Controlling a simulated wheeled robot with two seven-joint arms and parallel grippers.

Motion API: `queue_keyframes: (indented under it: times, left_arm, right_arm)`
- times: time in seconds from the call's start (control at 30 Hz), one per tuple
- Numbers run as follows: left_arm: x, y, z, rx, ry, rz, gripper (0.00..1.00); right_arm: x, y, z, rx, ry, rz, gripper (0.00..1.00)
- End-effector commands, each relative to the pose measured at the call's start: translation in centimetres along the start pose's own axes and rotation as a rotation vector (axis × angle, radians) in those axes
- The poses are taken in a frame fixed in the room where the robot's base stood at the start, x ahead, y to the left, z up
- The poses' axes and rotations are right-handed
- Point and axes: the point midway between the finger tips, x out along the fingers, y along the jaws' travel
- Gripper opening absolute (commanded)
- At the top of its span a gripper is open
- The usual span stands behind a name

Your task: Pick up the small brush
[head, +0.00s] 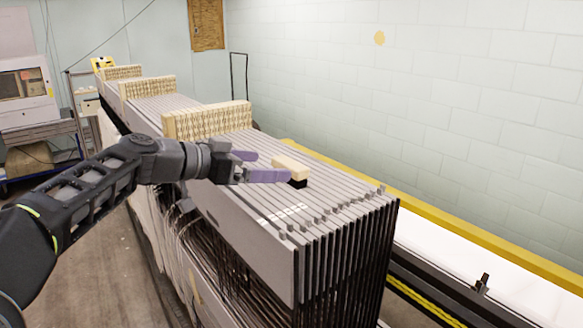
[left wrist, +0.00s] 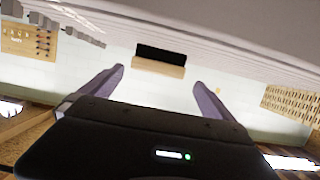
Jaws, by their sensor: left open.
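The small brush (head: 291,168) has a pale wooden back and black bristles. It rests bristles down on top of the row of grey slats (head: 330,195), near their front end. My left gripper (head: 268,166) reaches in from the left, its two purple fingers open and pointing at the brush. In the left wrist view the brush (left wrist: 160,60) lies ahead, between and beyond the open fingertips (left wrist: 158,76). Nothing is between the fingers. My right gripper is not in view.
A beige ribbed block (head: 208,121) stands on the slats behind the gripper, with similar blocks farther back. Small grey tabs line the slats' right end. A yellow rail (head: 450,225) and a white surface (head: 530,265) run along the right, before a pale block wall.

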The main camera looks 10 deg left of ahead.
Motion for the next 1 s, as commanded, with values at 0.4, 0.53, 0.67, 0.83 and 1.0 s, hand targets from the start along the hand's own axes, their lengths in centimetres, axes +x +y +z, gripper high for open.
queue_keyframes:
  times: [0.4,0.53,0.67,0.83,1.0]
  left_arm:
    - [1.2,0.0,-0.3,0.000,0.000,0.002,1.00]
    - [2.4,0.1,-0.2,0.000,0.001,0.002,1.00]
    - [2.6,0.0,-0.1,0.001,0.001,-0.001,1.00]
    - [2.6,0.0,-0.1,0.000,0.001,0.000,1.00]
    - [3.8,0.0,-0.6,-0.001,0.000,0.002,1.00]
  right_arm:
    - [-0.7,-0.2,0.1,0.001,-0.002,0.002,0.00]
    - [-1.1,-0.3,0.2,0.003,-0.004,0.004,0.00]
    - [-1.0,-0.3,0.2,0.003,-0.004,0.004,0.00]
    - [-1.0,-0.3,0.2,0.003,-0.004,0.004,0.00]
    - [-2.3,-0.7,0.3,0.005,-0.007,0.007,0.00]
